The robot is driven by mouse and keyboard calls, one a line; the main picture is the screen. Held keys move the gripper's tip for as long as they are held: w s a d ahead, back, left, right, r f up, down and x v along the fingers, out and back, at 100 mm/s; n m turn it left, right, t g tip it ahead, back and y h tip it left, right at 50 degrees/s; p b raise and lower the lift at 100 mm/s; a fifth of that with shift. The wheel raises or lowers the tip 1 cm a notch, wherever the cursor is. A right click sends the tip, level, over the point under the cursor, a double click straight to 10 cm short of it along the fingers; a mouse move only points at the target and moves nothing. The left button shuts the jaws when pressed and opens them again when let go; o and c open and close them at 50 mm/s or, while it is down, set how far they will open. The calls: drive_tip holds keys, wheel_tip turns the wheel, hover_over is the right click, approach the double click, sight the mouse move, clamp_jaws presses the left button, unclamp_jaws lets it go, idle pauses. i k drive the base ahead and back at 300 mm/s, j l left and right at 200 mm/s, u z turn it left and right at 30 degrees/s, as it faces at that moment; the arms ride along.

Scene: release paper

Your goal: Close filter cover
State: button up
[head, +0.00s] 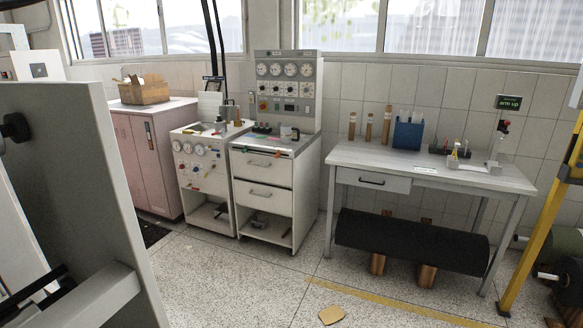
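A large grey panel (85,170) stands upright and tilted at the left, very close to the head camera. It may be the filter cover, but I cannot tell for sure. A black round knob (14,127) sticks out at its left side. A pale bracket (80,300) and dark parts (35,290) show low at the left, cut off by the picture edge. The frame that the panel belongs to is mostly out of view. My gripper is not in view.
A white table (440,172) stands right, with a black roll (410,243) beneath. A yellow post (540,220) is far right. The speckled floor (240,285) is mostly clear.

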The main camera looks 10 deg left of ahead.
sight(227, 112)
drive_tip(key=i+z, duration=0.15)
drive_tip(key=i, duration=0.8)
drive_tip(key=i+j+z, duration=0.15)
drive_tip(key=i, duration=0.75)
drive_tip(key=i+u, duration=0.3)
drive_tip(key=i, duration=0.25)
drive_tip(key=i+u, duration=0.25)
drive_tip(key=i, duration=0.3)
drive_tip(key=i+l+u, duration=0.3)
drive_tip(key=i, duration=0.25)
drive_tip(key=i+j+u, duration=0.15)
drive_tip(key=i, duration=0.25)
drive_tip(key=i+j+u, duration=0.1)
drive_tip(key=i+j, duration=0.2)
drive_tip(key=i+j+u, duration=0.15)
drive_tip(key=i, duration=0.4)
